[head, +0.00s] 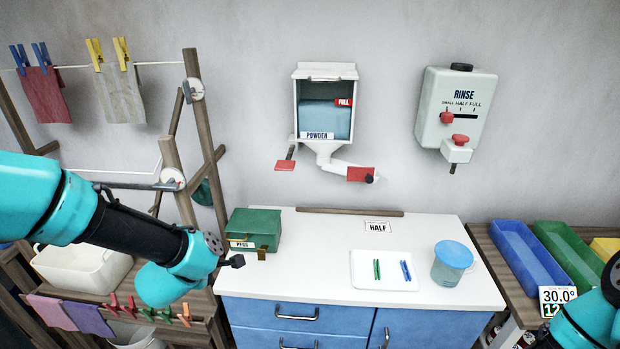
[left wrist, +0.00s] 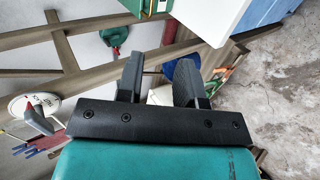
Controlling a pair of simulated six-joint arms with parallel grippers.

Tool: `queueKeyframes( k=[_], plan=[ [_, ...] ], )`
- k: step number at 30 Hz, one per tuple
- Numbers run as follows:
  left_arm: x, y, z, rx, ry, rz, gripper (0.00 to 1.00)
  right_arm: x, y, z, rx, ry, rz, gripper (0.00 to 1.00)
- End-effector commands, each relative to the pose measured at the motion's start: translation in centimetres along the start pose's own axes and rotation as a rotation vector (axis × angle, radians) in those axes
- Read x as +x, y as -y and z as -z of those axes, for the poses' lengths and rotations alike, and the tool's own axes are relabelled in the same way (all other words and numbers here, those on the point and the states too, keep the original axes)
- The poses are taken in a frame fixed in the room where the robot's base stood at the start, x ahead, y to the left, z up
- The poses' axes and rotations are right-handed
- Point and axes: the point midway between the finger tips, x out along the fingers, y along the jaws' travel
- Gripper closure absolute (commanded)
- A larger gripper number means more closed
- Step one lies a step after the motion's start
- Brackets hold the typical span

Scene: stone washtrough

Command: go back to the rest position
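My left gripper shows in the left wrist view (left wrist: 160,70), its two dark fingers apart with nothing between them. In the head view my left arm reaches in from the left, in front of the drying rack and left of the white counter (head: 320,262). My right arm shows only in part at the lower right corner of the head view, and its gripper is out of sight. A green PEGS box (head: 253,229) stands on the counter's left end, close to my left wrist.
A white tray (head: 384,283) with a green and a blue peg and a blue-lidded jar (head: 452,262) stand on the counter. A POWDER dispenser (head: 325,110) and RINSE dispenser (head: 455,110) hang on the wall. A wooden rack (head: 205,150) and white basin (head: 82,270) are left.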

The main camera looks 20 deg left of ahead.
Motion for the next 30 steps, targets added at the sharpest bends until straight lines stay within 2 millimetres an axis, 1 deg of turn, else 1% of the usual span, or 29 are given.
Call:
queueKeyframes(
  k=[5,8,11,15,21,26,30],
  plan=[
    [1.2,0.9,-0.8,0.063,0.025,0.035,0.66,0.0,0.0,0.0,0.000,0.000,0.000,0.49],
    [2.6,2.2,-1.9,0.148,0.060,0.078,0.66,0.0,0.0,0.0,0.000,0.000,0.000,0.49],
    [4.4,4.0,-3.3,0.260,0.111,0.130,0.66,0.0,0.0,0.0,0.000,0.000,0.000,0.49],
    [6.8,6.9,-5.4,0.430,0.200,0.203,0.66,0.0,0.0,0.0,0.000,0.000,0.000,0.49],
    [9.6,11.5,-8.4,0.662,0.342,0.289,0.66,0.0,0.0,0.0,0.000,0.000,0.000,0.49],
    [11.0,15.1,-10.5,0.819,0.453,0.337,0.66,0.0,0.0,0.0,0.000,0.000,0.000,0.49],
    [12.0,18.3,-12.2,0.944,0.557,0.373,0.66,0.0,0.0,0.0,0.000,0.000,0.000,0.49]
  ],
)
